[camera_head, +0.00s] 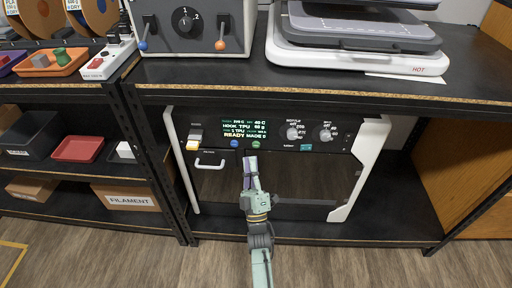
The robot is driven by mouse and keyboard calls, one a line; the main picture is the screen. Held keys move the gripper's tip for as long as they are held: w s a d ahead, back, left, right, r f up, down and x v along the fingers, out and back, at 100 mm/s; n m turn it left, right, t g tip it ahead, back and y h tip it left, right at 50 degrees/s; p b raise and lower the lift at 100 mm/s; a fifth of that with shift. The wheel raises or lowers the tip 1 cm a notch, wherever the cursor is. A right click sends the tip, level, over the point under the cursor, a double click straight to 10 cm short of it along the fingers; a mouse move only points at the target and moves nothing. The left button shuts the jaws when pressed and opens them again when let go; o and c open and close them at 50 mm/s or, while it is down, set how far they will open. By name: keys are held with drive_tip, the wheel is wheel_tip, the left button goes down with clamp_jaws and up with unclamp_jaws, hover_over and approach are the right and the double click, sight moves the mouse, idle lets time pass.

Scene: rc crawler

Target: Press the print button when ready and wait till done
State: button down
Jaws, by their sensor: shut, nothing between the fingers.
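Two knobs (293,133) and a lit switch (193,144) are on the panel. A handle (210,164) juts out below it. The black tabletop (210,72) overhangs above, holding a grey control box (188,30) and a hot press (360,55). Shelf posts (150,150) stand at left.

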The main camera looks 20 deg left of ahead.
sight(256, 145)
drive_tip(key=shift+w+a+b, duration=0.25)
drive_tip(key=shift+w+b, duration=0.25)
drive_tip(key=shift+w, duration=0.35)
drive_tip(key=shift+w+a+b, duration=0.25)
drive_tip(key=shift+w+b, duration=0.2)
drive_tip(key=shift+w, duration=0.4)
drive_tip(key=shift+w, duration=0.1)
drive_tip(key=shift+w+a+b, duration=0.15)
drive_tip(key=shift+w+b, duration=0.15)
drive_tip(key=shift+b, duration=0.2)
drive_tip(key=shift+w+b, duration=0.35)
drive_tip(key=shift+b, duration=0.05)
idle(0.5)
drive_tip(key=shift+s, duration=0.8)
